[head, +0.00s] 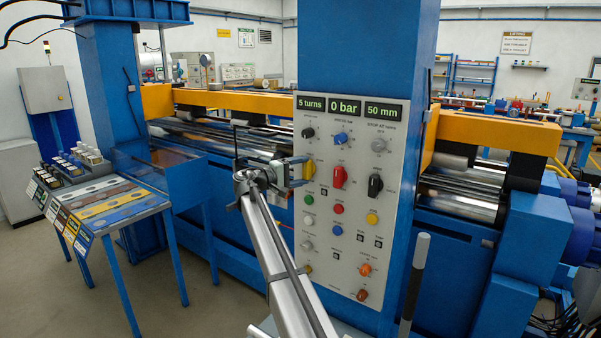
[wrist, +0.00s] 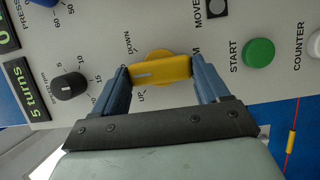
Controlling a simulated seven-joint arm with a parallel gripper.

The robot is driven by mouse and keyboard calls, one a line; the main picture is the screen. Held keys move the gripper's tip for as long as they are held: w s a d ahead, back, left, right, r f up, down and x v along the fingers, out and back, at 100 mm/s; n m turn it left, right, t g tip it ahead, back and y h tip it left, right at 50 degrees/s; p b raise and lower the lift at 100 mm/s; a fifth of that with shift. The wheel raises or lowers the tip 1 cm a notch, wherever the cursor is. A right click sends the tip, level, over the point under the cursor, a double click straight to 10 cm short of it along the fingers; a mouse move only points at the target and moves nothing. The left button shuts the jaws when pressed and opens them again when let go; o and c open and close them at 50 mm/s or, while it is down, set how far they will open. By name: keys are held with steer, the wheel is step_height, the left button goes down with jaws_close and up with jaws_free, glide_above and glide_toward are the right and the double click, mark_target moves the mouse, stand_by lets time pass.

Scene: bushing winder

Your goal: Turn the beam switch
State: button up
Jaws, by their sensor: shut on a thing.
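The yellow beam switch (head: 309,169) is a turning knob on the light grey control panel (head: 345,215), at the panel's left edge. In the wrist view the beam switch (wrist: 160,69) has a bar handle with a white line, lying roughly level across the picture. The line points left, between the words DOWN and UP. My gripper (wrist: 161,73) has one blue finger at each end of the handle and is shut on it. In the head view my gripper (head: 298,171) reaches the panel from the left, and its fingers partly cover the switch.
A black speed knob (wrist: 70,86) and a green start button (wrist: 258,53) are near the switch. A red knob (head: 339,177) and a black knob (head: 375,186) lie to its right. The displays (head: 341,106) read 5 turns, 0 bar and 50 mm.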

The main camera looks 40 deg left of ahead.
stand_by(0.3)
steer(key=o, duration=1.1)
steer(key=shift+c, duration=0.2)
steer(key=v, duration=1.4)
steer(key=shift+d, duration=0.1)
